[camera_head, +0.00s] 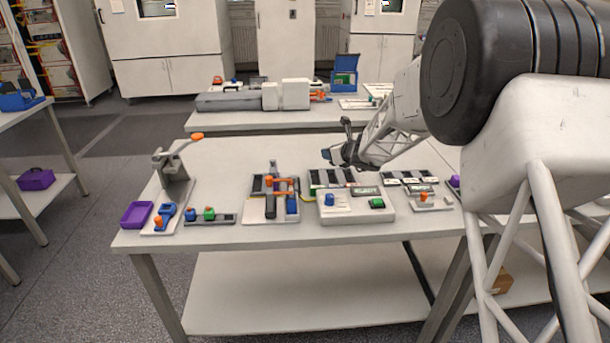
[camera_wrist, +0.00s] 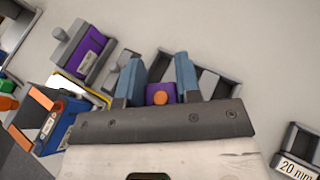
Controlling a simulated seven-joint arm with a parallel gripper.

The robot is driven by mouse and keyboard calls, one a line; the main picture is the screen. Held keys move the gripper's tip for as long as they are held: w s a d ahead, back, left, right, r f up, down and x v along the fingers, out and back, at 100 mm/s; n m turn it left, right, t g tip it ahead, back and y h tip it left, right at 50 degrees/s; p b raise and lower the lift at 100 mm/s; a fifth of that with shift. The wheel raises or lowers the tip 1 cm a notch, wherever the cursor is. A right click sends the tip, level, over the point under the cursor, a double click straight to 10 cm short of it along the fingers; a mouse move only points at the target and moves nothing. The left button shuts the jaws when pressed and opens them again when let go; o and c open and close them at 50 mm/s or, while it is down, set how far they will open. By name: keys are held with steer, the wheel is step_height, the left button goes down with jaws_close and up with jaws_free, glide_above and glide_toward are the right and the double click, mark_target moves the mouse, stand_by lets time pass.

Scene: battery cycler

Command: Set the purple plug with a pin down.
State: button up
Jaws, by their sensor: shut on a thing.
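The purple plug (camera_wrist: 153,93) with its round orange pin (camera_wrist: 161,97) sits between the two blue fingers of my gripper (camera_wrist: 160,75) in the wrist view. My gripper is shut on it. A grey open holder (camera_wrist: 224,88) with slots lies just beyond the fingers, partly hidden by them. I cannot tell whether the plug touches it. In the head view my gripper (camera_head: 342,156) is over the middle of the table (camera_head: 240,152), and the plug cannot be made out there.
In the wrist view, a purple-and-grey block (camera_wrist: 92,54) and a blue-and-orange unit (camera_wrist: 50,122) lie left; a grey block marked "20 mm" (camera_wrist: 297,165) is lower right. In the head view, a purple tray (camera_head: 136,214) and lever stand (camera_head: 172,172) are left. The table's back left is clear.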

steer(key=shift+f+n+g+y, duration=0.5)
steer(key=shift+f+n+y, duration=0.1)
steer(key=shift+f, duration=0.5)
steer(key=shift+f+n+g+y, duration=0.5)
steer(key=shift+f+n, duration=0.1)
steer(key=shift+f, duration=0.5)
steer(key=w, duration=0.5)
steer(key=w+f, duration=0.1)
steer(key=w, duration=1)
steer(key=shift+a+f, duration=0.2)
steer(key=shift+f, duration=0.05)
steer(key=shift+f, duration=1.75)
steer(key=shift+f, duration=0.2)
